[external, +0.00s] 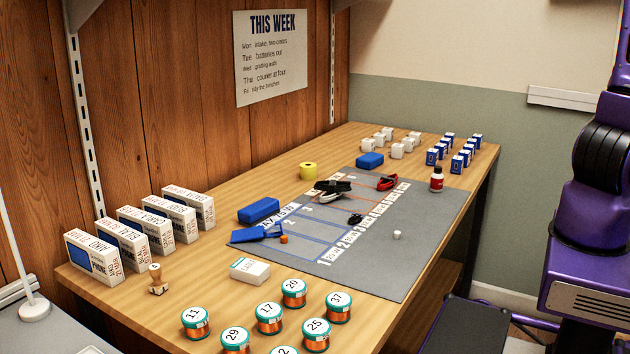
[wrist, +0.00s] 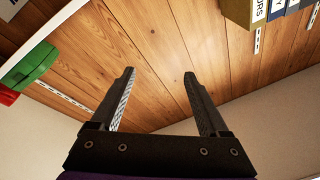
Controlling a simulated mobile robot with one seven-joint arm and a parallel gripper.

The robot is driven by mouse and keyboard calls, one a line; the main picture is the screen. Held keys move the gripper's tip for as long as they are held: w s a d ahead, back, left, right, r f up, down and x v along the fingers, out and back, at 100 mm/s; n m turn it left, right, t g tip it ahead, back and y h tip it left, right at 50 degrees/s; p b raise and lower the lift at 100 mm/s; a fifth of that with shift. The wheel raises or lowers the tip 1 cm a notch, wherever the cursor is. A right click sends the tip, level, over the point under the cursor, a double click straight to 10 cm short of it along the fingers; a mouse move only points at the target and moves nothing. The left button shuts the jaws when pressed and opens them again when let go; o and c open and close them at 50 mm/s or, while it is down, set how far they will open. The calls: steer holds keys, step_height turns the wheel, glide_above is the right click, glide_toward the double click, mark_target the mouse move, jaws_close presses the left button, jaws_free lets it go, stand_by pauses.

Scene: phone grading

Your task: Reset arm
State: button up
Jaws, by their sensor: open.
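My gripper (wrist: 158,88) is open in the wrist view, with its two dark fingers wide apart and nothing between them. Beyond it are the wood-panelled wall and a strip of pale wall, so it is turned away from the table top. In the external view my purple arm and body stand at the right edge, beside the table (external: 220,190). My gripper is outside that view.
A grey mat (external: 420,235) holds small items, including a red-and-white bottle (external: 437,179). The wrist view shows binders (wrist: 280,12) upper right and a green object (wrist: 32,65) at left.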

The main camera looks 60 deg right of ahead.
steer(key=s+a+f+n+g, duration=0.2)
steer(key=s+a+f+g, duration=0.3)
steer(key=s+f, duration=0.5)
steer(key=s+a+f+n+g+b, duration=0.1)
steer(key=s+a+f+g, duration=0.4)
steer(key=s+f, duration=0.5)
steer(key=s+a+f+n+g, duration=0.3)
steer(key=s+f, duration=0.7)
steer(key=f, duration=0.7)
steer(key=a+g, duration=0.2)
steer(key=shift+f+g+h+b, duration=0.25)
steer(key=shift+g+h+b, duration=0.1)
steer(key=shift+g+h, duration=0.05)
steer(key=shift+o, duration=0.4)
